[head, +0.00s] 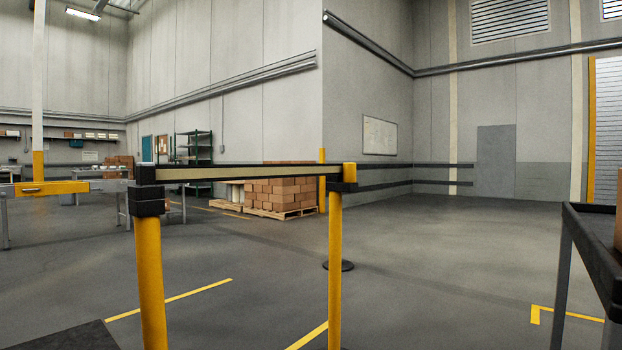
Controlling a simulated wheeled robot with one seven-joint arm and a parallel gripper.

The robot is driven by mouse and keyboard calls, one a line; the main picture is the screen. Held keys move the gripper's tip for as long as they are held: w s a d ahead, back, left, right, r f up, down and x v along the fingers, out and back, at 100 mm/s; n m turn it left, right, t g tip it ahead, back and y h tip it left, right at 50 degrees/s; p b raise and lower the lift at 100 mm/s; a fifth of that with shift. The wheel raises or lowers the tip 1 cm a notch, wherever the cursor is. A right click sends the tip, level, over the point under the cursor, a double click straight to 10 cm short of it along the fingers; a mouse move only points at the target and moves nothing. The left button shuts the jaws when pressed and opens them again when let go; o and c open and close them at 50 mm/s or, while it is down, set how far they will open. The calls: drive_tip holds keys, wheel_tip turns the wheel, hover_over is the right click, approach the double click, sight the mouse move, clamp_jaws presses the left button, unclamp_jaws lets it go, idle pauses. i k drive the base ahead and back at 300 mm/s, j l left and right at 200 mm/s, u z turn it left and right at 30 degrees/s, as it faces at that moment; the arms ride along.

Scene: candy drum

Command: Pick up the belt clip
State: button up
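I cannot make out a separate belt clip for certain. A barrier belt (250,172), tan with black edges, runs between two yellow posts. Its left end meets the black head of the near left post (151,270). Its right end meets the black and yellow head of the right post (335,260). Any clip at these ends is too small to tell apart from the post heads. My gripper is not in view.
A dark table or cart (598,245) stands at the right edge. Stacked cartons (280,194) on a pallet stand behind the belt. The grey floor (440,260) right of the posts is largely clear, with yellow floor lines.

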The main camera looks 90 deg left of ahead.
sight(145, 172)
drive_tip(key=u, duration=3.05)
drive_tip(key=j, duration=0.3)
drive_tip(key=i+j, duration=0.15)
drive_tip(key=j, duration=0.15)
drive_tip(key=z, duration=0.05)
